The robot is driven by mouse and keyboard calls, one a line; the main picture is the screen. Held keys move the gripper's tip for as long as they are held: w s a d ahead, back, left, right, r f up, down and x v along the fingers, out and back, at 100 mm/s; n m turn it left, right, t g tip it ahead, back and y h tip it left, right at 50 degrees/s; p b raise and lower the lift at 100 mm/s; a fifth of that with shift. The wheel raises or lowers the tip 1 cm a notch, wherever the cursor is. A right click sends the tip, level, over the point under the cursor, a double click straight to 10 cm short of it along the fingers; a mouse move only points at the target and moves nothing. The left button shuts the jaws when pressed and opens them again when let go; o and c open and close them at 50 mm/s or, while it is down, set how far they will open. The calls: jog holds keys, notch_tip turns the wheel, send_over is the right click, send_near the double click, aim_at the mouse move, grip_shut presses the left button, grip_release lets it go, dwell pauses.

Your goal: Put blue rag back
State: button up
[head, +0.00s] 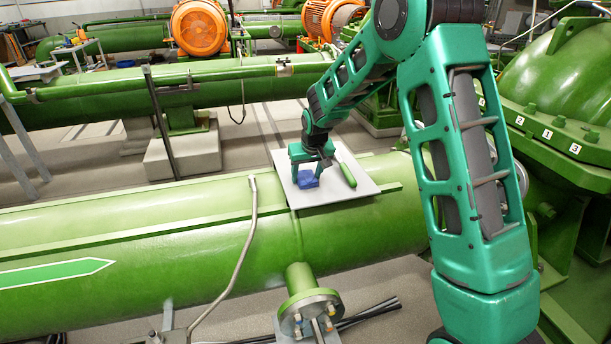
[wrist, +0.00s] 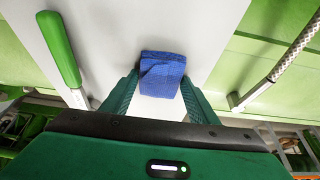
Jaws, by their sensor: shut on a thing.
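The blue rag (head: 307,180) is a small folded cloth over the white board (head: 329,195) on top of the green pipe. My gripper (head: 306,174) points down at it, with a finger on each side. In the wrist view, the rag (wrist: 161,74) sits between the fingertips (wrist: 160,84), and the gripper is shut on it. I cannot tell whether the rag touches the board or hangs just above it. The rag's near edge shows between the fingers, with bare board below it.
A green-handled tool (head: 346,174) lies on the board beside the gripper; its handle (wrist: 60,48) is left in the wrist view. The large green pipe (head: 130,250) runs below. A bent thin metal pipe (head: 245,240) rises in front.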

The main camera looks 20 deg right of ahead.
jog(key=o, duration=0.9)
jog(key=shift+s+f, duration=0.2)
jog(key=shift+f, duration=0.25)
jog(key=shift+o, duration=0.2)
jog(key=shift+d, duration=0.25)
jog(key=shift+r, duration=0.45)
jog(key=v, duration=1.2)
jog(key=shift+w+a, duration=0.25)
jog(key=s+d+r+m+g+h, duration=0.1)
jog(key=s+d+r, duration=0.1)
jog(key=s+d, duration=0.6)
jog(key=s+d+r+m+g, duration=0.1)
jog(key=s+d+r+m, duration=0.1)
jog(key=s+d, duration=0.65)
jog(key=s+f+m+g+y, duration=0.1)
jog(key=s+f+m+g, duration=0.1)
jog(key=s, duration=2.6)
jog(key=shift+s+d+m+g, duration=0.25)
jog(key=shift+d+m+g, duration=0.15)
jog(key=shift+m, duration=0.3)
